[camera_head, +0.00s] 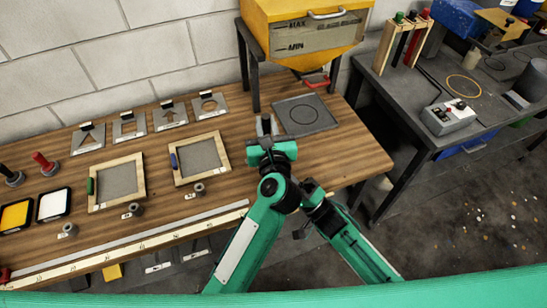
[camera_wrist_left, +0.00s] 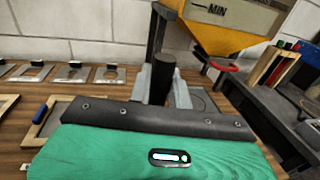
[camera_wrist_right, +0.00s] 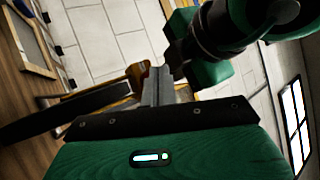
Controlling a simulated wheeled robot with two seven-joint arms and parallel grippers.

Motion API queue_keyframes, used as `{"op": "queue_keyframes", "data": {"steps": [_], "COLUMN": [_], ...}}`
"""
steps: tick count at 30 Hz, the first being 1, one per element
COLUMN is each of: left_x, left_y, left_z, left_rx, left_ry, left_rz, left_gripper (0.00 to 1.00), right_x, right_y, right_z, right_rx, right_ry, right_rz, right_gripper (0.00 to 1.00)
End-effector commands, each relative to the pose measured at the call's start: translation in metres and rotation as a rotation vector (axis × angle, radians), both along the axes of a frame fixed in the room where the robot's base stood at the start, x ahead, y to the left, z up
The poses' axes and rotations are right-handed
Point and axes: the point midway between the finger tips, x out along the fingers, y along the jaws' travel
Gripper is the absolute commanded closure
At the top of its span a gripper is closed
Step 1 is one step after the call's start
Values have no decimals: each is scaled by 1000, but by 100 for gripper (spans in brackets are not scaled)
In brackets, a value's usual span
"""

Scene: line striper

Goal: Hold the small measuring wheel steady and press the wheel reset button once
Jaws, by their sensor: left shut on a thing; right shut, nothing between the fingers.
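My left gripper (camera_head: 266,126) is shut on a dark upright cylinder above the wooden bench, left of the grey square mat. In the left wrist view the dark cylinder (camera_wrist_left: 162,72) stands between the two fingers. It looks like a grip of the small measuring wheel, but no wheel disc shows. My right gripper is shut and empty; its fingers (camera_wrist_right: 160,86) show in the right wrist view close to my left arm. In the head view its tip is mostly hidden beside my left arm. I cannot make out a wheel reset button.
The wooden bench carries a grey mat with a ring (camera_head: 306,116), stencil plates (camera_head: 170,116), two framed screens (camera_head: 117,180) and a long ruler (camera_head: 130,240). A yellow hopper (camera_head: 270,20) stands behind. A grey button box (camera_head: 448,117) sits on the right table.

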Motion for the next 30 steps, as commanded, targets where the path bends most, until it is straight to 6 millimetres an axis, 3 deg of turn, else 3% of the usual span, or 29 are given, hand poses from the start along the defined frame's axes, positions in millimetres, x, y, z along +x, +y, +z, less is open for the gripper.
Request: {"op": "queue_keyframes", "data": {"steps": [16,30], "left_x": [0,0], "left_y": [0,0], "left_z": [0,0], "left_rx": [0,0], "left_ry": [0,0], "left_rz": [1,1], "left_gripper": [100,100], "right_x": [-44,-47], "right_y": [-15,-15], "right_z": [0,0], "right_rx": [0,0], "right_ry": [1,0], "right_rz": [0,0], "right_gripper": [100,100]}}
